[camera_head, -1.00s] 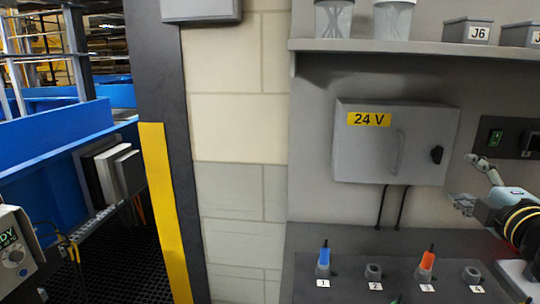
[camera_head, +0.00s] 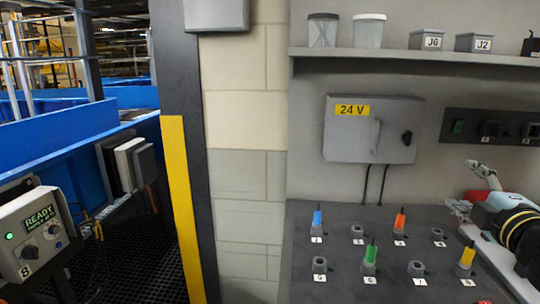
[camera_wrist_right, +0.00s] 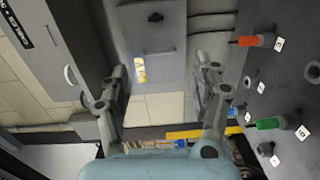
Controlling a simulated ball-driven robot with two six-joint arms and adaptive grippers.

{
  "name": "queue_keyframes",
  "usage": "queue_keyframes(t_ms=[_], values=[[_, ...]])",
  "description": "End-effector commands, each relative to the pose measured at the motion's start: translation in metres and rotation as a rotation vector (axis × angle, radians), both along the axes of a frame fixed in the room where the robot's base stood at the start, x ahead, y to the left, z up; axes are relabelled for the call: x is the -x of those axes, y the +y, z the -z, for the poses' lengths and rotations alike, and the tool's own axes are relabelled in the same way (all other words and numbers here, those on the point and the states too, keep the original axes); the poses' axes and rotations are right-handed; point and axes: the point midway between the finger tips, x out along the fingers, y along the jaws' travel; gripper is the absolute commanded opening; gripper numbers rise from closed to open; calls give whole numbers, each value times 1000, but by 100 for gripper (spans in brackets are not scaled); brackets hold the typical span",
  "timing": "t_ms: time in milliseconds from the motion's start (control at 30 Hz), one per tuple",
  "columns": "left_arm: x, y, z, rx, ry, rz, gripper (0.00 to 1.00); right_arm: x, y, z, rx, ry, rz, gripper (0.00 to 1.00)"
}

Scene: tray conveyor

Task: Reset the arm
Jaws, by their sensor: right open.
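My right gripper (camera_head: 466,188) shows at the right edge of the head view, above the far right of the grey bench. Its two fingers are spread apart with nothing between them. In the right wrist view the same open fingers (camera_wrist_right: 163,82) stand on either side of a grey box in the background. My left gripper is not in view.
The grey bench (camera_head: 343,283) has numbered sockets, several holding tools: blue (camera_head: 317,218), orange (camera_head: 400,221), green (camera_head: 370,254) and yellow (camera_head: 467,257). A 24 V box (camera_head: 350,143) hangs behind, below a shelf (camera_head: 420,55). A READY control box (camera_head: 35,235) stands left.

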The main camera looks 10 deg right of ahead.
Motion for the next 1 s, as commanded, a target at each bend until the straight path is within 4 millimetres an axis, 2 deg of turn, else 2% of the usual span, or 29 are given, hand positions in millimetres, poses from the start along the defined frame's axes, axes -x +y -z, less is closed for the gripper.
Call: queue_keyframes(t_ms=[267,467,733,1000], values=[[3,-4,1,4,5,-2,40,36,11,33,-276,51,157,65],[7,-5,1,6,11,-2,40,78,32,70,-542,148,309,65],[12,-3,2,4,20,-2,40,146,88,116,-895,354,497,65],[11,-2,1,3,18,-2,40,211,158,135,-1176,596,618,65]])
